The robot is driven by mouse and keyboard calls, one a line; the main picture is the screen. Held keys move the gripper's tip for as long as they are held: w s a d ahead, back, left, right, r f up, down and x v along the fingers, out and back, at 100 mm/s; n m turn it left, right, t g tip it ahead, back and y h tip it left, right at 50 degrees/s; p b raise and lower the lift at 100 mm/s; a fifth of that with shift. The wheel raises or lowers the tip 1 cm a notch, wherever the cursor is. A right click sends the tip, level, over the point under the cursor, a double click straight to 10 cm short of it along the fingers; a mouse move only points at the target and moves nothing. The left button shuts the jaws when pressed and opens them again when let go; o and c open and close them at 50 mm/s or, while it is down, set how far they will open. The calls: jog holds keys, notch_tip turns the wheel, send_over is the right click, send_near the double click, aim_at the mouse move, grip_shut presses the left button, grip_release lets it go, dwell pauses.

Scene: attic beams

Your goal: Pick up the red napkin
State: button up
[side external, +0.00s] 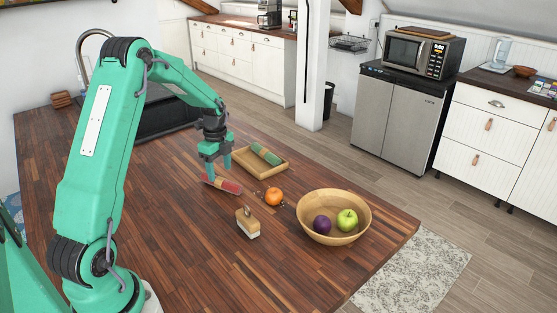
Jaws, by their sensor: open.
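The red napkin (229,187) is a short roll with a paler, tan-looking part near its left end. It lies on the wooden countertop (160,240). My gripper (217,174) points down over the left part of the roll, with its fingers open and very close to it. I cannot tell whether the fingers touch the napkin or stand on either side of it. The fingers partly hide the roll's left end.
A wooden tray (281,169) holding a green roll (265,154) sits just behind. An orange (274,197), a wooden-handled brush (248,224) and a wooden bowl (349,237) with a purple fruit and a green apple stand to the right. The front counter is clear.

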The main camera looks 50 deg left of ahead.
aim_at(221, 178)
jog(key=shift+f, duration=2.2)
jog(key=c, duration=1.1)
jog(key=shift+r, duration=0.2)
jog(key=shift+r, duration=0.6)
jog(key=r, duration=0.1)
jog(key=d+r, duration=0.1)
jog(key=r, duration=0.1)
jog(key=shift+r, duration=0.1)
jog(key=d+r, duration=0.2)
jog(key=d, duration=0.1)
jog(key=d+r, duration=0.2)
jog(key=d, duration=0.2)
jog(key=d+r, duration=0.2)
jog(key=d, duration=0.1)
jog(key=shift+w+d+r, duration=0.1)
jog(key=shift+d+r, duration=0.05)
jog(key=shift+d, duration=0.2)
